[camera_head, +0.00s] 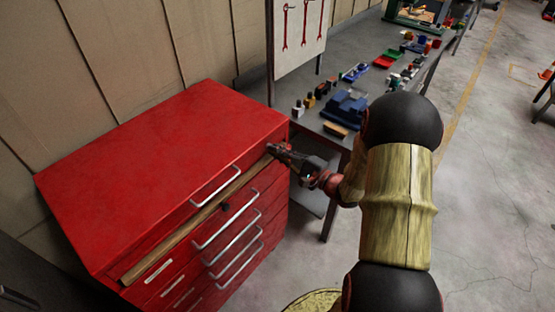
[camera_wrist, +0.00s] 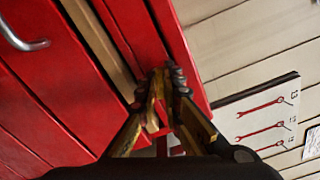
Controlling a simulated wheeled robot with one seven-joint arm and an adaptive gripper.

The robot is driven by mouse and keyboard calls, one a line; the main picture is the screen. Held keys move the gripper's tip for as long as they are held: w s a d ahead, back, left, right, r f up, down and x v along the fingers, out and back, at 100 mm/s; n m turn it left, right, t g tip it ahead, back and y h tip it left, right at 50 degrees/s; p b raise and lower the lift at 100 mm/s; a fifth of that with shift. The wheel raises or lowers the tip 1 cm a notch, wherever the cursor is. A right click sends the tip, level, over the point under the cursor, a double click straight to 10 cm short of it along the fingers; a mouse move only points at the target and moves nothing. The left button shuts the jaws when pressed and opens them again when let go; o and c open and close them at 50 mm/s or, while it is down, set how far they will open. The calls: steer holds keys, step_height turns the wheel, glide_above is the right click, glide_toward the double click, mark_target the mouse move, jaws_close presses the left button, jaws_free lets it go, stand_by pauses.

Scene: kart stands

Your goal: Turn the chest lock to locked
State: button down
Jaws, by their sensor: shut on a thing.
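The red tool chest (camera_head: 165,160) stands at the left, its drawer fronts facing the lower right. My gripper (camera_head: 275,151) is at the right end of the chest's front, just below the top edge. In the wrist view my gripper's fingertips (camera_wrist: 167,78) are close together against the red front, beside the wooden strip (camera_wrist: 100,45). They are shut on what seems to be the chest lock, which they hide. Its turned position cannot be read.
A grey workbench (camera_head: 375,65) with a blue vise (camera_head: 345,107) and small parts stands right behind the chest. A board with red wrenches (camera_head: 297,30) rises at the back. Metal drawer handles (camera_head: 228,222) stick out from the chest front.

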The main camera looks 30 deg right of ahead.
steer(key=shift+f+n+b, duration=0.2)
steer(key=shift+n+b, duration=2.1)
steer(key=shift+b, duration=0.55)
steer(key=c, duration=2)
jaws_free()
steer(key=shift+r, duration=0.1)
steer(key=shift+o, duration=0.2)
steer(key=shift+s, duration=0.1)
steer(key=v, duration=1.2)
